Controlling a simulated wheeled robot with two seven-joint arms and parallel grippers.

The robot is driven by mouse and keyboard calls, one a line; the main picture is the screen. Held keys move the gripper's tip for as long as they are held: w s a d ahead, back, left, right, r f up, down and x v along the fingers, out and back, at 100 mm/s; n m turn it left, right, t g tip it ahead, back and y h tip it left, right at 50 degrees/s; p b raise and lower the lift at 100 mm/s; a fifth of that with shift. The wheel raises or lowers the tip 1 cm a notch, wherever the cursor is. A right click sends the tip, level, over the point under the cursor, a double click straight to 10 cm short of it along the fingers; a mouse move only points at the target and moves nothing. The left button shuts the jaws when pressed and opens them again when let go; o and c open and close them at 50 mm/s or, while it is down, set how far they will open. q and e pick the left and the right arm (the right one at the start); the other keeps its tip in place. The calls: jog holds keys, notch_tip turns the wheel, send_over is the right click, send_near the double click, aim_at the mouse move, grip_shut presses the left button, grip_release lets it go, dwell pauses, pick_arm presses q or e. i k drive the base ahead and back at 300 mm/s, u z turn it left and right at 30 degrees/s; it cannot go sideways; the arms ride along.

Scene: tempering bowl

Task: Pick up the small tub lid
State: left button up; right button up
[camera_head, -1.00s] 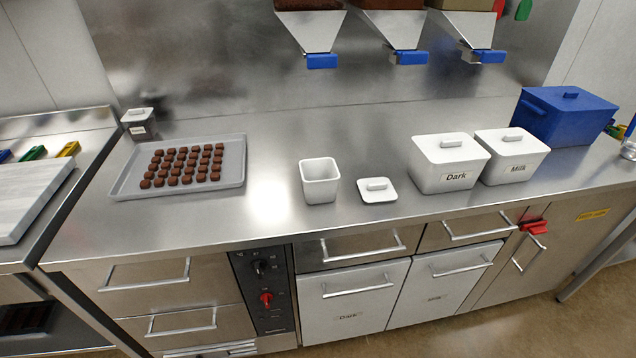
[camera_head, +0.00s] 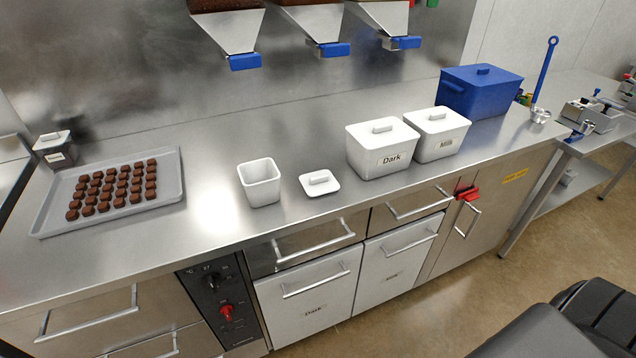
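The small tub lid (camera_head: 325,189) is a white square lid with a raised bar handle. It lies flat on the steel counter, handle up. The open small white tub (camera_head: 261,190) stands upright just to its left, apart from it. Neither gripper's fingers show in the head view. A dark grey and black part at the bottom right corner looks like my own arm, far from the lid.
White lidded tubs marked Dark (camera_head: 380,158) and Milk (camera_head: 441,142) stand right of the lid, with a blue box (camera_head: 482,95) beyond. A tray (camera_head: 172,192) of chocolates is at left. Dispenser chutes (camera_head: 312,25) hang above. Counter (camera_head: 270,222) in front of the lid is clear.

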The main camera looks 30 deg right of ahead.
aim_at(315, 184)
jog(key=z, duration=1)
